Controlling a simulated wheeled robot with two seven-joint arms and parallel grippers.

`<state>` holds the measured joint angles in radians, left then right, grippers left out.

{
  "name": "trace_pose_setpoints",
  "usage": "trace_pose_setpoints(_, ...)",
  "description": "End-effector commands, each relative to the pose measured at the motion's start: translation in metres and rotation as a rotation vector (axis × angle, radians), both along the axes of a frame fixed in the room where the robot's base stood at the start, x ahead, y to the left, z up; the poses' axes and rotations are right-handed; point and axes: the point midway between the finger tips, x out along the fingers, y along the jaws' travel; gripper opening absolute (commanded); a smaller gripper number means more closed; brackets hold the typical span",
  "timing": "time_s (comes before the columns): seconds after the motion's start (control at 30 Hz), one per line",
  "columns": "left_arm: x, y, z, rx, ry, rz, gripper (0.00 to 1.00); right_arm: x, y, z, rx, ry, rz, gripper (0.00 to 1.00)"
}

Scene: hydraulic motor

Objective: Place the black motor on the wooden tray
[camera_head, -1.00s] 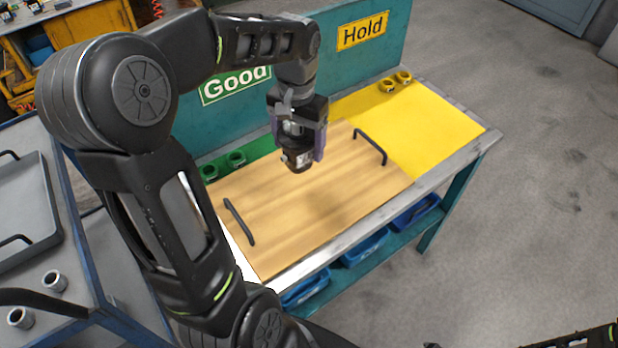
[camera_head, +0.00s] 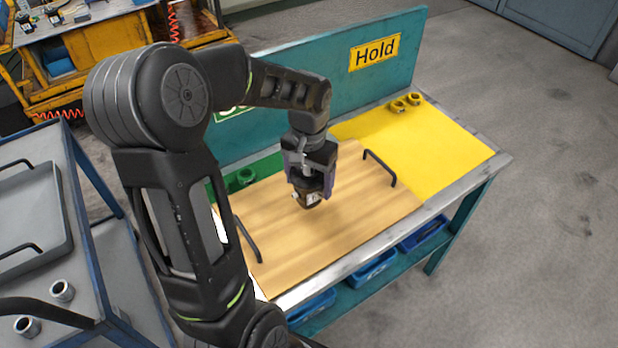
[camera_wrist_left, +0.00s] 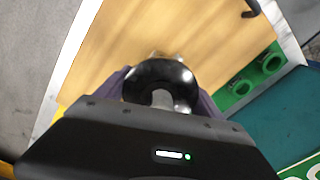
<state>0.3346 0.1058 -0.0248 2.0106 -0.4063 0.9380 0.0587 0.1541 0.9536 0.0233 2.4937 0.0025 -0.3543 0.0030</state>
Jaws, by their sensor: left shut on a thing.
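The black motor (camera_head: 310,199) is held in my left gripper (camera_head: 312,182), over the middle of the wooden tray (camera_head: 290,244). Its lower end is close to the wood; I cannot tell whether it touches. In the left wrist view the motor's round glossy black body (camera_wrist_left: 160,76) sits between the purple fingers, with the tray (camera_wrist_left: 125,40) beyond it. The tray lies on the bench and has black handles at its left and right ends. My right gripper is not in view.
A yellow area (camera_head: 425,135) marked Hold lies right of the tray, with yellow rings (camera_head: 405,102) at its back. A green strip with a green ring (camera_head: 245,177) lies behind the tray. Blue bins (camera_head: 372,270) sit below. A blue cart (camera_head: 85,225) with a grey tray stands left.

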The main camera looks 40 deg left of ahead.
Motion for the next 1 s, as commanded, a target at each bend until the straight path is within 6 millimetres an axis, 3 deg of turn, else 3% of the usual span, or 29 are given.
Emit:
trace_pose_setpoints(0.4, 0.001, 0.000, -0.034, 0.000, -0.002, 0.000, 0.04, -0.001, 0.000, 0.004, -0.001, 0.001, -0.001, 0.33)
trace_pose_setpoints(0.8, 0.001, 0.000, -0.039, 0.001, -0.004, 0.000, 0.04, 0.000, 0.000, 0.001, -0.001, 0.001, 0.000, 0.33)
trace_pose_setpoints(0.83, 0.000, 0.000, -0.041, 0.000, 0.000, 0.000, 0.78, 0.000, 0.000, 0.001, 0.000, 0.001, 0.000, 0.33)
trace_pose_setpoints(1.0, 0.000, 0.000, -0.040, -0.001, 0.001, 0.000, 0.92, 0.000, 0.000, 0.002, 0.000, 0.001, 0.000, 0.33)
